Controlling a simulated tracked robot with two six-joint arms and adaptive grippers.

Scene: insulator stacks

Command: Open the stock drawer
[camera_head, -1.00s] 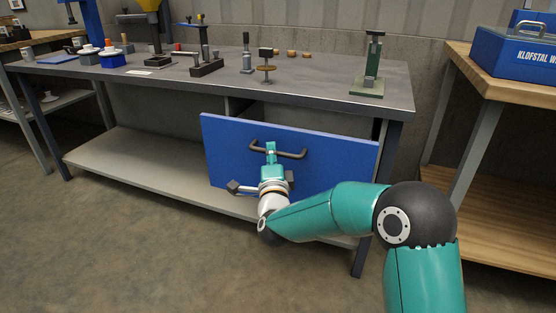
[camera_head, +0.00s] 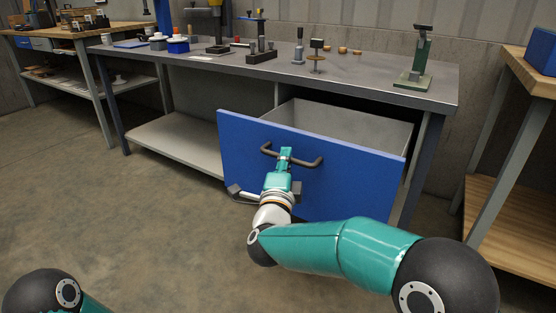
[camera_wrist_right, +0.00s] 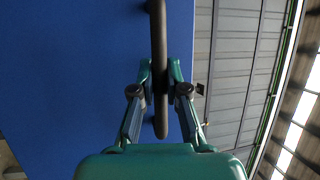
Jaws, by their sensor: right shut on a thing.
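The stock drawer (camera_head: 352,183) has a blue front and sits under the right part of the grey workbench. It stands pulled out, and its pale inside shows behind the front. Its dark bar handle (camera_head: 306,161) is on the upper part of the front. My right gripper (camera_head: 285,154) is shut on the handle near the handle's middle. In the right wrist view the handle (camera_wrist_right: 158,40) passes between the fingers of the right gripper (camera_wrist_right: 160,80). Of my left arm only a joint shows at the lower left; its gripper is out of view.
The workbench top (camera_head: 345,75) carries small tools and a green stand (camera_head: 415,62). A lower shelf (camera_head: 180,142) lies left of the drawer. A wooden table (camera_head: 540,85) with a blue box stands at the right. The floor in front is clear.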

